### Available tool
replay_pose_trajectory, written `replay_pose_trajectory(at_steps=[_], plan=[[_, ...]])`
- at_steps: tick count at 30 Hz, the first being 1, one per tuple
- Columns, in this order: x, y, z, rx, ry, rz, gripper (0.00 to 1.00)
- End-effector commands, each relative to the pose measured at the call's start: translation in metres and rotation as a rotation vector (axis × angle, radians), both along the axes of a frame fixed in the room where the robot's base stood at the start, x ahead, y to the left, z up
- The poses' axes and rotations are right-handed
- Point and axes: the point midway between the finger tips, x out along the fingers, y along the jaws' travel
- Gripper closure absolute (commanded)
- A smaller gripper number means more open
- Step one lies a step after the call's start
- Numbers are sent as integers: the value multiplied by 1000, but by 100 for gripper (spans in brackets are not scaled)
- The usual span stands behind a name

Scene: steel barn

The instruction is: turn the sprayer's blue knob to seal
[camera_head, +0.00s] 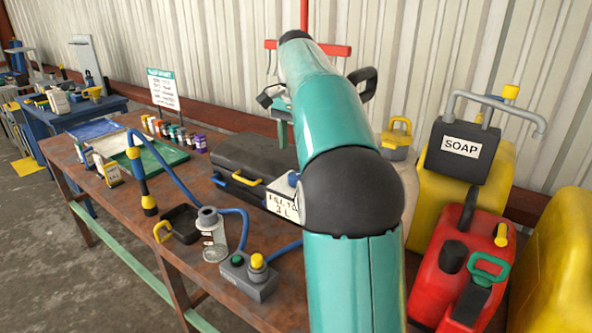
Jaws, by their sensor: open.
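My teal and black arm rises through the middle of the picture and hides much of what stands behind it. My gripper is not in view. A white label reading something like "FILL TO 3 L" (282,205) shows just left of my arm. A blue hose (289,248) runs behind my arm there. A spray wand with a black and yellow grip (141,185) stands on the bench, with a blue hose from its top.
The rusty workbench (122,232) holds a black case (240,158), a clear bottle (213,236) and a grey box with a yellow button (247,278). On the right are a red can (455,262) and yellow containers, one marked SOAP (460,149). Concrete floor is clear at lower left.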

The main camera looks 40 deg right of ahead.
Motion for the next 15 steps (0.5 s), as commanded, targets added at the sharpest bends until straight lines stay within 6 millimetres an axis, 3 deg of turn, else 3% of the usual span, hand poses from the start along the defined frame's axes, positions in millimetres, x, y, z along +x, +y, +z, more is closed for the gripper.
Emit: replay_pose_trajectory(at_steps=[9, 15], plan=[[0, -1, -59, 1, 3, 1, 43], [1, -1, -76, 0, 0, 1, 43]])
